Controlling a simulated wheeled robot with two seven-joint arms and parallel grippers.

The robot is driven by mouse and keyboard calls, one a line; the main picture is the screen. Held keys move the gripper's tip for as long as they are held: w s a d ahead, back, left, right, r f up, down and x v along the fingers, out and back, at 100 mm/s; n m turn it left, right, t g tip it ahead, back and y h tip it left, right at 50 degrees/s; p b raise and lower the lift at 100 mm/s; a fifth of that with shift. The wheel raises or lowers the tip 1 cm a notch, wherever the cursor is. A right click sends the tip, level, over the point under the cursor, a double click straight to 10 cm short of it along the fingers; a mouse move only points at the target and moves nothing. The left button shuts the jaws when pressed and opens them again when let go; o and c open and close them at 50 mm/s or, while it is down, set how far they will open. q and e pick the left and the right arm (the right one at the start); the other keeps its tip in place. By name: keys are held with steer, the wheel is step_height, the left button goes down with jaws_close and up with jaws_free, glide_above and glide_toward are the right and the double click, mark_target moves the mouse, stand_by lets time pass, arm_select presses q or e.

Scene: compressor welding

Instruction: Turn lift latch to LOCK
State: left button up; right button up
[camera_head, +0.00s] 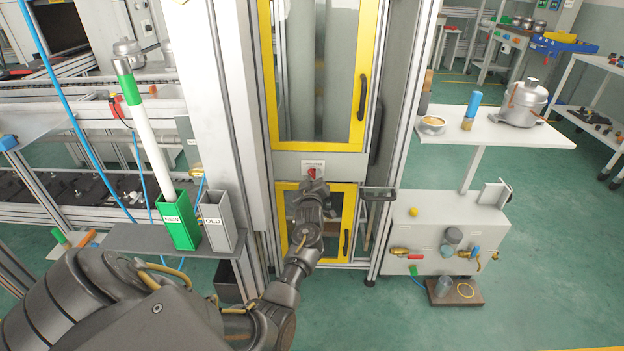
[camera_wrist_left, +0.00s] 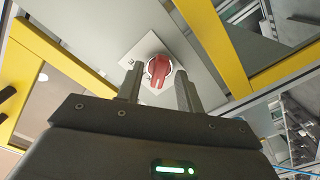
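The lift latch is a red rotary knob (camera_head: 312,173) on a pale label plate (camera_head: 313,164), on the cabinet's crossbar between two yellow-framed doors. In the left wrist view the red knob (camera_wrist_left: 159,70) sits on its tilted plate (camera_wrist_left: 190,62), its light pointer mark toward the bottom of the picture. Marks on the plate are too small to read. My left gripper (camera_head: 313,186) is at the knob. In the left wrist view its two fingers stand apart, one on each side of the knob; I cannot tell whether they touch it. My right gripper is not in view.
The upper yellow-framed door (camera_head: 315,147) and lower yellow-framed door (camera_head: 347,232) have black handles. A grey shelf (camera_head: 150,239) at left holds a green NEW bin (camera_head: 178,222) and a grey OLD bin (camera_head: 217,222). A white table (camera_head: 480,130) stands at right.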

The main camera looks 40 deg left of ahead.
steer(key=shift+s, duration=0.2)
